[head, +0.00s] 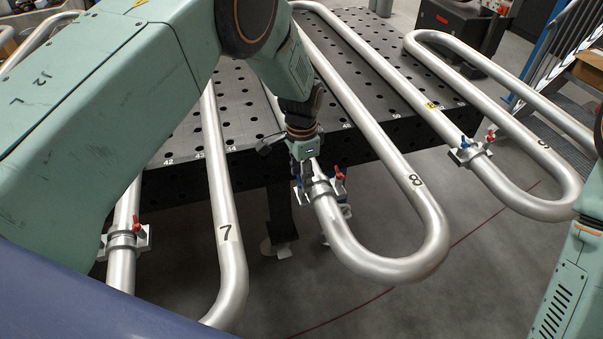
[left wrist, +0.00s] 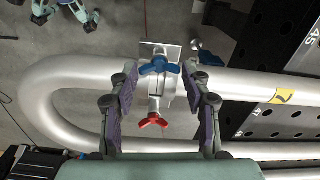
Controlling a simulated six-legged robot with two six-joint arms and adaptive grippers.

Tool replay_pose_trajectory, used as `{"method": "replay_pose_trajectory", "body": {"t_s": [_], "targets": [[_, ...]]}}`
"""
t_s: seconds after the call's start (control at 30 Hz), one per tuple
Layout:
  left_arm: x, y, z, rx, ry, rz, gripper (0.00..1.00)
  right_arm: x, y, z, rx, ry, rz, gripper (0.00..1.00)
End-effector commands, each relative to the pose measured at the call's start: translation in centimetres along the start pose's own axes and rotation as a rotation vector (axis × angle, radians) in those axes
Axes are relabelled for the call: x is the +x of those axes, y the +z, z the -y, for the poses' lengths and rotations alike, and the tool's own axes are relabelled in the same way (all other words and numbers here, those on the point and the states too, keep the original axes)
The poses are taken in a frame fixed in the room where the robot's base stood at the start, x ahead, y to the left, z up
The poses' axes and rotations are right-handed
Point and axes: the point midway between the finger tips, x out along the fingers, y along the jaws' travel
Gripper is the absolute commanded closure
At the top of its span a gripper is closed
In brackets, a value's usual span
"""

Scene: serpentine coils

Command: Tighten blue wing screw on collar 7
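In the left wrist view a steel clamp collar (left wrist: 170,92) sits around a silver pipe, with a blue wing screw (left wrist: 158,66) on its upper part and a red wing screw (left wrist: 152,121) lower down. A yellow tag (left wrist: 285,97) reading 7 is on the same pipe to the right. My left gripper (left wrist: 160,82) is open, its fingers spread left and right of the collar; I see no contact with the blue screw. In the head view my left gripper (head: 303,180) is at this collar (head: 322,190); its red screw (head: 339,173) shows, while the blue one is hidden. My right gripper is out of view.
A bend marked 8 (head: 415,180) curves beyond the collar. Another collar (head: 468,152) with blue and red screws is at right, and one with a red screw (head: 137,226) at left. A black perforated table (head: 355,60) lies behind, with grey floor (head: 400,300) in front.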

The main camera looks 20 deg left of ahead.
Motion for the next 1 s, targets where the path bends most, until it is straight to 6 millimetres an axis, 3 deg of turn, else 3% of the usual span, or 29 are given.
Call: {"method": "replay_pose_trajectory", "body": {"t_s": [0.27,0.63,0.77,1.0], "targets": [[-0.3,-0.2,0.2,-0.001,-0.006,-0.006,0.3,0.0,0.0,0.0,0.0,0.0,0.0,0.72],[-0.7,-0.1,0.1,-0.001,-0.004,-0.004,0.3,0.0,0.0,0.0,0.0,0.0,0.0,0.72],[-2.6,-0.1,0.2,-0.001,-0.006,-0.005,0.3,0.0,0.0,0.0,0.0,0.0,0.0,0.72],[-7.6,-0.1,0.2,-0.001,-0.006,-0.005,0.3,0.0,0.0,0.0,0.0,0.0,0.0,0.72]]}}
